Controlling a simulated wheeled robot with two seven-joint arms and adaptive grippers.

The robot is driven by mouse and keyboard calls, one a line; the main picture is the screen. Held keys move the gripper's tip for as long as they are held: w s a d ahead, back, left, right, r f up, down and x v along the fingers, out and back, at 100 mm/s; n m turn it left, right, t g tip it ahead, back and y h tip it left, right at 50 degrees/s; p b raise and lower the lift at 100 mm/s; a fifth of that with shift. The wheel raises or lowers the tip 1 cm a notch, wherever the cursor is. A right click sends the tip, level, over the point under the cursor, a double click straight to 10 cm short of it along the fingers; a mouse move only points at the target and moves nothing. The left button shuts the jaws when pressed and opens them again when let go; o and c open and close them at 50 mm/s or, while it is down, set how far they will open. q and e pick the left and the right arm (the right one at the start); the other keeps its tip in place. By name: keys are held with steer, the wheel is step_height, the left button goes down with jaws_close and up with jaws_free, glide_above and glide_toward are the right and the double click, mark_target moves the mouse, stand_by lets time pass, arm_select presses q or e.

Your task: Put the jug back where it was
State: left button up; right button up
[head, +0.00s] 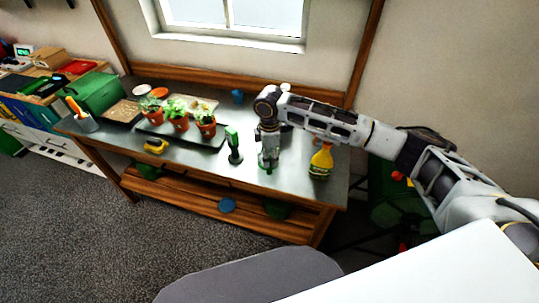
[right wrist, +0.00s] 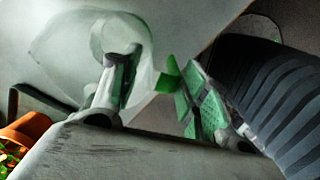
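A pale, translucent jug with a rounded rim or handle (right wrist: 75,45) fills the upper left of the right wrist view, at my fingers. My right gripper (right wrist: 160,95) has its fingers spread, with green pads on the right finger. One finger overlaps the jug's curved part, and a dark gap shows beside the other finger. In the head view, my right gripper (head: 268,160) points down at the front right of the metal table, hiding most of what is under it. Whether the jug touches the table cannot be told. My left gripper is not in view.
A yellow bottle (head: 321,162) stands right of my gripper and a green hand tool (head: 234,146) stands left of it. Potted plants (head: 178,122) stand on a dark tray further left. The metal table (head: 205,163) has bare room at its front.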

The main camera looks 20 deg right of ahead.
steer(key=shift+o, duration=1.2)
steer(key=shift+r, duration=0.1)
step_height(320, 180, up, 12)
steer(key=shift+b, duration=0.4)
steer(key=shift+a, duration=0.1)
